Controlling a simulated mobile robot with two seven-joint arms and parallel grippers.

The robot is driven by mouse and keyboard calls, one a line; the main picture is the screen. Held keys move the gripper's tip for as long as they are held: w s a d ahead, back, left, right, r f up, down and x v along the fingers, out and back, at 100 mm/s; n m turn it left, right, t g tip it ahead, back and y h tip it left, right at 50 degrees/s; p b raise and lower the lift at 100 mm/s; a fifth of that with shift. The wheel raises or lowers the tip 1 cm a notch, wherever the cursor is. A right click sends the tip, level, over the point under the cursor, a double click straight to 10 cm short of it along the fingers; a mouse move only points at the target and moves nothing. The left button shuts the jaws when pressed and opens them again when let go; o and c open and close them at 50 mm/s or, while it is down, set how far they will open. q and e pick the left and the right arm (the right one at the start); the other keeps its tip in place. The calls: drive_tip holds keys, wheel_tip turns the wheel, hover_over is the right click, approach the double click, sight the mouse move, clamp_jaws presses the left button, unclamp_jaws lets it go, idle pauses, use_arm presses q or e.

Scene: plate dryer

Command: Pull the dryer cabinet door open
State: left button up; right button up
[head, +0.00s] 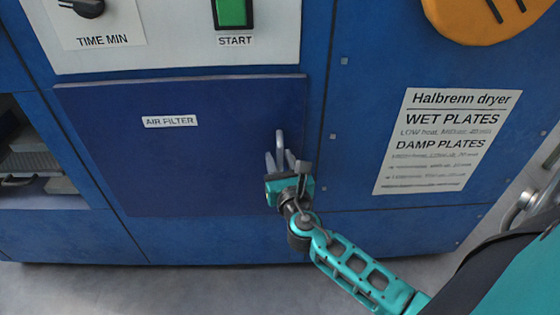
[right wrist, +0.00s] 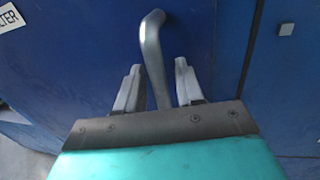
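The dark blue door (head: 200,185) bears an "AIR FILTER" label and sits flush and shut in the blue cabinet front. A grey bar handle (head: 280,143) stands upright near the door's right edge; it also shows in the right wrist view (right wrist: 151,52). My right gripper (head: 280,160) is at the handle's lower part. In the right wrist view its two fingers (right wrist: 156,85) stand apart, with the handle between them and a visible gap on each side. My left gripper is not in view.
Above the door is a white panel with a dial (head: 88,8) and a green START button (head: 231,12). A notice (head: 445,140) is on the cabinet to the right. An open compartment (head: 30,160) is at the left. Grey floor lies below.

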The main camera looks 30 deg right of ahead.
clamp_jaws()
drive_tip(key=shift+s+a, duration=0.1)
drive_tip(key=shift+s, duration=0.05)
idle(0.5)
